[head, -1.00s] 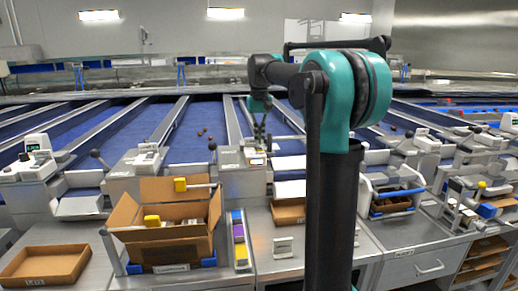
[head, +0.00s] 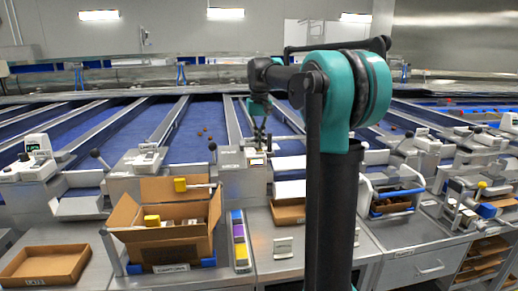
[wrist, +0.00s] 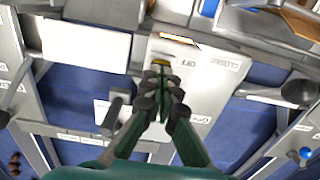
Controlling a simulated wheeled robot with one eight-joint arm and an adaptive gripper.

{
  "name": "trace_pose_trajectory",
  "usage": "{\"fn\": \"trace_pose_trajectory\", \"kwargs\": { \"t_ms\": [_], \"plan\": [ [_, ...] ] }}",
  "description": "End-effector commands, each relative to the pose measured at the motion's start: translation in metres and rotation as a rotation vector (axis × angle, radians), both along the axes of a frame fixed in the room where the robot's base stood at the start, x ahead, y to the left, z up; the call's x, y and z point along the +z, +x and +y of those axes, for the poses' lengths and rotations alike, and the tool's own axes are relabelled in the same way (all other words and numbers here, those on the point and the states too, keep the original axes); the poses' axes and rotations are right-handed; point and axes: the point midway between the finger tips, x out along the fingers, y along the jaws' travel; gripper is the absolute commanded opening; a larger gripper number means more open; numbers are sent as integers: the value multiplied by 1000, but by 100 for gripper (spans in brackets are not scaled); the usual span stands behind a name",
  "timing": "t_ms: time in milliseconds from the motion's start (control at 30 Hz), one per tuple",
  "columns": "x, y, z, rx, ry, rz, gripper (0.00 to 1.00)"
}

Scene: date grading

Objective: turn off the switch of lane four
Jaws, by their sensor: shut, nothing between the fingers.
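The lane switch (wrist: 161,62) shows as a small yellow part just past my fingertips in the wrist view, mostly hidden by them. An OFF label (wrist: 186,63) is printed beside it on a pale control box (wrist: 190,90). In the head view, the control box (head: 230,159) stands at the front end of a blue lane. My gripper (head: 261,146) hangs over that box with its fingers pointing down. In the wrist view, my gripper (wrist: 160,80) has its fingers together with nothing between them, at the switch. I cannot tell whether they touch it, or which way the switch is set.
Similar control boxes (head: 140,160) stand at other lanes.

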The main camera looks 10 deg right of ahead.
Motion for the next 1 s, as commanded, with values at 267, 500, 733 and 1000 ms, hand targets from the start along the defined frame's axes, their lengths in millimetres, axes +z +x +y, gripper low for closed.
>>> {"fn": "trace_pose_trajectory", "kwargs": {
  "t_ms": [267,500,733,1000],
  "plan": [
    [-4,0,0,0,0,0,0],
    [-7,0,0,0,0,0,0],
    [-10,0,0,0,0,0,0],
    [-4,0,0,0,0,0,0]
  ]
}}
